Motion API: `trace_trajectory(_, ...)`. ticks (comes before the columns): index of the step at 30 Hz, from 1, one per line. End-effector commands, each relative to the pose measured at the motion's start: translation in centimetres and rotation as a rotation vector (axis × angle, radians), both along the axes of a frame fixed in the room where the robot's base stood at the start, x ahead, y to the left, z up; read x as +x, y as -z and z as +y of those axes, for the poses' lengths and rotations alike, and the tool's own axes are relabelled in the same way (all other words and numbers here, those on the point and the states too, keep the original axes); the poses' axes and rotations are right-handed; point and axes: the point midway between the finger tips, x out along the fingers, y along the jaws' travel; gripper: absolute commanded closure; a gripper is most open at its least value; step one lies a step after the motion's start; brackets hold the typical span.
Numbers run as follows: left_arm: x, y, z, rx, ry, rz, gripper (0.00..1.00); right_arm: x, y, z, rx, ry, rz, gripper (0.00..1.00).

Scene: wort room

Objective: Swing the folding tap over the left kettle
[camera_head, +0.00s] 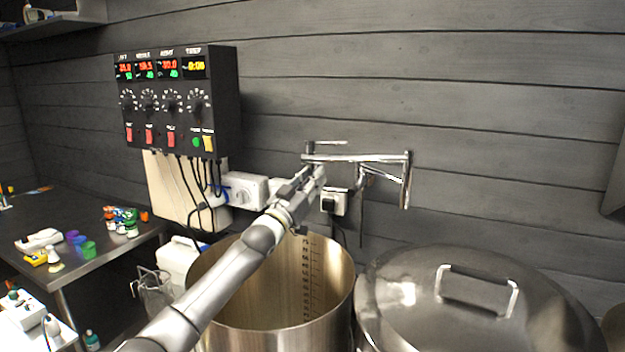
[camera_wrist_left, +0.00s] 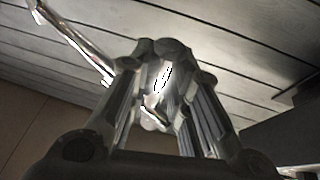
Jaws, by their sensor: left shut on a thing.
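The chrome folding tap (camera_head: 372,158) is mounted on the dark plank wall. Its jointed arm reaches left from the wall bracket, and its left end is above the open left kettle (camera_head: 335,306). My left gripper (camera_head: 315,174) is shut on the tap near that left end. In the left wrist view the fingers (camera_wrist_left: 160,90) close around a shiny chrome part, and a chrome tube (camera_wrist_left: 75,45) runs off to the upper left. The exact grip contact is partly hidden by the fingers. My right gripper is in neither view.
A lidded kettle (camera_head: 420,310) with a raised handle stands on the right. A control box (camera_head: 180,75) with cables hangs on the wall at left. A steel table (camera_head: 115,258) with small bottles stands at far left. A white canister (camera_head: 178,262) is beside the left kettle.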

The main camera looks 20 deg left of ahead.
Motion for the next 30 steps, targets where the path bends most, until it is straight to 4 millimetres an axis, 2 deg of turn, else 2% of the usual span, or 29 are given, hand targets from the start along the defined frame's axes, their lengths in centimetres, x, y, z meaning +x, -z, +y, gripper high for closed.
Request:
trace_trajectory(3,0.0,0.0,-0.1,-0.001,0.003,-0.002,1.00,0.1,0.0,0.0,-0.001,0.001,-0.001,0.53)
trace_trajectory(4,0.0,0.0,-0.1,-0.001,0.003,-0.002,0.79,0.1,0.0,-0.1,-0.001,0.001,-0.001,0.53)
trace_trajectory(9,0.0,0.0,-0.1,-0.002,0.002,-0.002,0.59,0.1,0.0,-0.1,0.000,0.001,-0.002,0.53)
trace_trajectory(21,-0.4,0.3,0.1,-0.001,0.000,0.001,0.59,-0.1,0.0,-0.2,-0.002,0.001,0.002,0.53)
trace_trajectory(26,-1.8,1.0,0.4,-0.001,0.002,0.001,0.59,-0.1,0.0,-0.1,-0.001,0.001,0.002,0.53)
trace_trajectory(30,-3.8,1.9,0.7,-0.001,0.002,0.002,0.59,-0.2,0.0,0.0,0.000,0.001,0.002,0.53)
